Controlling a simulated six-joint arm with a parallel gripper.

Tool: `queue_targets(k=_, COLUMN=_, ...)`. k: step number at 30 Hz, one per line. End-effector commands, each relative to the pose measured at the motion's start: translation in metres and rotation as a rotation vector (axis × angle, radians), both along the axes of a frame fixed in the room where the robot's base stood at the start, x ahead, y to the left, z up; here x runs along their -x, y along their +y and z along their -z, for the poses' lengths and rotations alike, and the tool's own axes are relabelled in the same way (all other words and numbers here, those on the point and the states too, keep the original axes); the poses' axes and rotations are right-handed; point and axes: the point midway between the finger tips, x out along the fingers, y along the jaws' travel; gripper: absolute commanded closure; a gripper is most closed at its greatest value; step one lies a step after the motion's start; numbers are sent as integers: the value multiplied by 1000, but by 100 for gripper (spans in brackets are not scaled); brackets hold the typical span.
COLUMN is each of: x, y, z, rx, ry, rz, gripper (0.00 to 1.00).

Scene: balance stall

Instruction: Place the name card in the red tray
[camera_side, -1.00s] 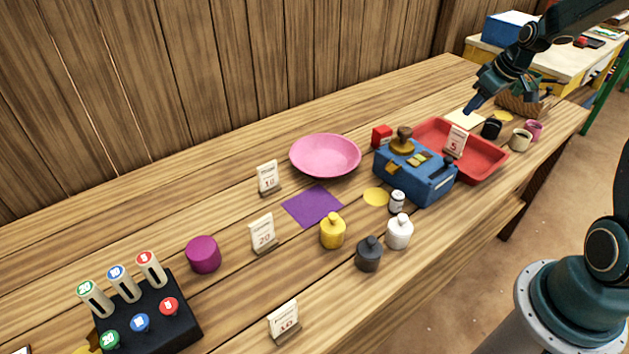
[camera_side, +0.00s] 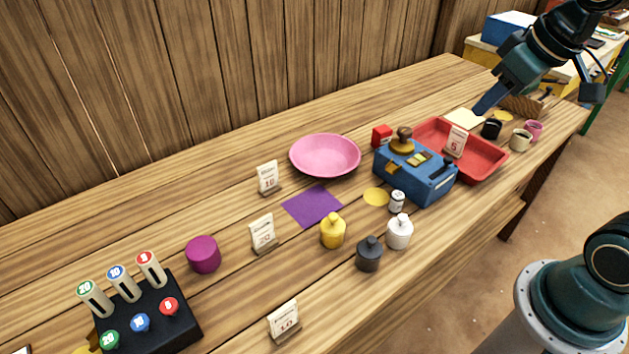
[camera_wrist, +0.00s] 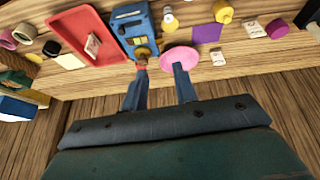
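The red tray (camera_side: 490,168) lies at the right part of the bench, right of a blue box; it also shows in the wrist view (camera_wrist: 70,27). A small white card (camera_side: 456,141) marked 5 appears to stand in the tray, and shows there in the wrist view (camera_wrist: 93,43). A blank cream card (camera_side: 464,117) lies flat behind the tray, also in the wrist view (camera_wrist: 70,61). I cannot tell for sure which is the name card. My gripper (camera_side: 479,111) is above the bench near the cream card; in the wrist view (camera_wrist: 159,72) its fingers are apart and empty.
The blue box (camera_side: 425,185) and a red block (camera_side: 381,135) adjoin the tray's left side. A black item (camera_side: 491,129), cups (camera_side: 520,140) and a basket (camera_side: 522,104) stand right of it. A pink plate (camera_side: 324,155) lies farther left. The back middle bench is clear.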

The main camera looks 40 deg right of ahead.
Motion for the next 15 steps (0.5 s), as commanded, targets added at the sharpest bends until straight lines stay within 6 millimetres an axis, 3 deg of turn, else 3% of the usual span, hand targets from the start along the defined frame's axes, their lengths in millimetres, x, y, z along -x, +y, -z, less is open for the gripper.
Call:
queue_targets(k=3, x=27, y=18, z=-3, rx=-8, ry=-21, rz=-3, gripper=71)
queue_targets(k=9, x=64, y=35, z=-2, rx=-30, ry=-43, rz=5, gripper=71)
queue_targets(k=15, x=82, y=41, z=2, rx=-42, ry=-52, rz=11, gripper=71)
